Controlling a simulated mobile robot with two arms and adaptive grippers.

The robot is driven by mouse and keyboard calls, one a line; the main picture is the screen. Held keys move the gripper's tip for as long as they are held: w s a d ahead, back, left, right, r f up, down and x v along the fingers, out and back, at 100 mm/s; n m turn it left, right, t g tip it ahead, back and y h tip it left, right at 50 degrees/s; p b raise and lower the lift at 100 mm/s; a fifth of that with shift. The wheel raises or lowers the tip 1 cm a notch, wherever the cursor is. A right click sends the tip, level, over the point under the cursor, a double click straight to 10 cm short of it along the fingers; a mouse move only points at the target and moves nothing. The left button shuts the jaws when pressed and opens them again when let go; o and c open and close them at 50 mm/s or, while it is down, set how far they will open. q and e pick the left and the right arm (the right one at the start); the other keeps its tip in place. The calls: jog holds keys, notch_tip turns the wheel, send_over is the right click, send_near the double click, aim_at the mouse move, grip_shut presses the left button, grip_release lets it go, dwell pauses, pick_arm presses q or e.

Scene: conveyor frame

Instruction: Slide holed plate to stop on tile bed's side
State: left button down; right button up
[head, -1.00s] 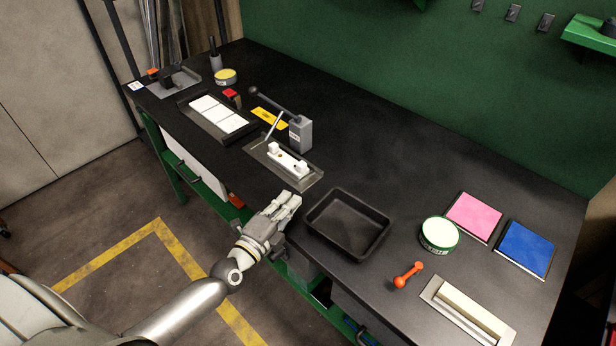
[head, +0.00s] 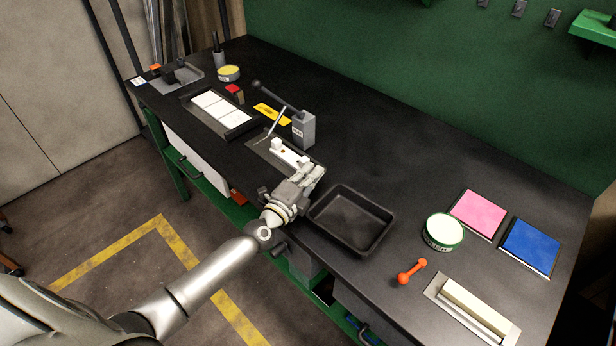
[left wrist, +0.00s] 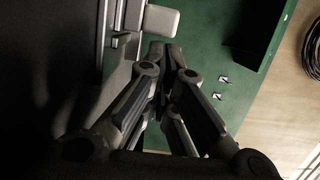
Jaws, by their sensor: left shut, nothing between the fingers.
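The white holed plate (head: 284,152) lies on a grey metal base (head: 256,144) near the bench's front edge. The tile bed (head: 233,130), a dark tray with white tiles, is to its left. My left gripper (head: 314,172) is shut and empty at the plate's right end, hiding that end and part of the base. I cannot tell whether it touches the plate. In the left wrist view the closed fingers (left wrist: 166,54) are beside a pale block (left wrist: 160,21), apparently part of the plate. My right gripper is not in view.
A grey block with a black-knobbed lever (head: 303,130) stands behind the plate, with a thin rod (head: 277,122) nearby. An empty black tray (head: 350,222) lies just right of my gripper. A yellow plate (head: 270,114) is behind.

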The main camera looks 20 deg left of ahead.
aim_at(295, 171)
pick_arm(q)
jog(key=a, duration=0.1)
jog(key=w+a+b, duration=0.1)
jog(key=a, duration=0.1)
jog(key=w+a, duration=0.1)
jog(key=a, duration=0.1)
jog(key=shift+w+a, duration=0.2)
jog(key=shift+a, duration=0.15)
dwell(0.5)
